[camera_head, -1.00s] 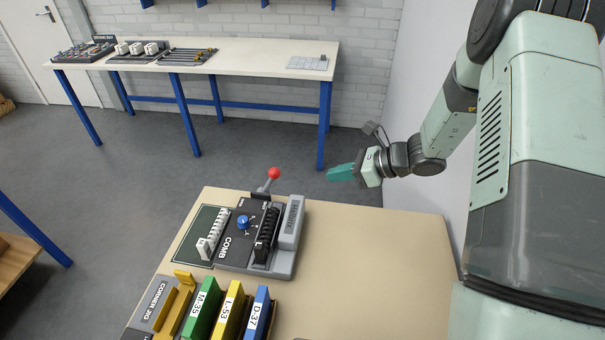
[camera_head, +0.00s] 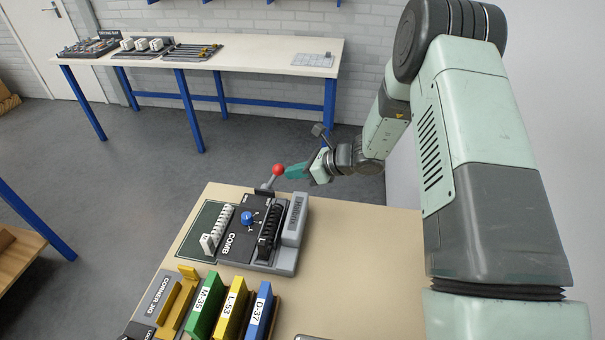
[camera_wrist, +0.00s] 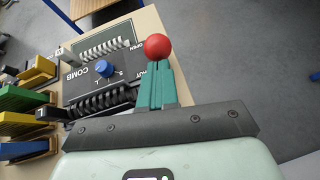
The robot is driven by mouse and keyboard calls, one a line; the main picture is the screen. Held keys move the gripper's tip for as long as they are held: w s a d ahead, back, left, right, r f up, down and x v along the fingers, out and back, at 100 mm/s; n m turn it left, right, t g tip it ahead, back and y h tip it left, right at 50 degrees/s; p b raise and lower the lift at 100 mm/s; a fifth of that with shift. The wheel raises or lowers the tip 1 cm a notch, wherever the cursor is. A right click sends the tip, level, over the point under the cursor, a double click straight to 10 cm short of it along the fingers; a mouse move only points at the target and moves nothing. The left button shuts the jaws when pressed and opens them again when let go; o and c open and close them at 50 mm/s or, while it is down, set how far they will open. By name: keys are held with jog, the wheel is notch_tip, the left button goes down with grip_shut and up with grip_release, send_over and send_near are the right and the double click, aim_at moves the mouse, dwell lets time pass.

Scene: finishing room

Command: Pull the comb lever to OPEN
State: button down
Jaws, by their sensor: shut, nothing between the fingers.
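The comb machine (camera_head: 238,245) stands on the near table, a dark unit marked COMB with a blue knob (camera_head: 247,218). Its lever carries a red ball (camera_head: 278,169) at the machine's far end. My gripper (camera_head: 290,172) is shut, its teal fingertips right beside the red ball from the right. In the wrist view the red ball (camera_wrist: 157,47) shows just beyond the fingertips (camera_wrist: 156,72), and the words OPEN and SHUT are printed on the machine (camera_wrist: 105,75) near it. I cannot tell whether the fingers touch the ball. The lever's stem is mostly hidden in the wrist view.
A corner jig (camera_head: 178,301) and green, yellow and blue labelled holders (camera_head: 232,308) stand at the table's near side. The table's right part (camera_head: 360,260) is clear. A white bench (camera_head: 255,55) with trays stands at the back wall.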

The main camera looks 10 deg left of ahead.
jog(key=shift+a+r, duration=0.1)
jog(key=shift+r, duration=0.05)
jog(key=a+r+h, duration=0.3)
jog(key=a+h, duration=0.3)
jog(key=a, duration=0.5)
jog(key=shift+a, duration=0.2)
dwell(0.6)
jog(key=shift+r, duration=0.1)
dwell(0.4)
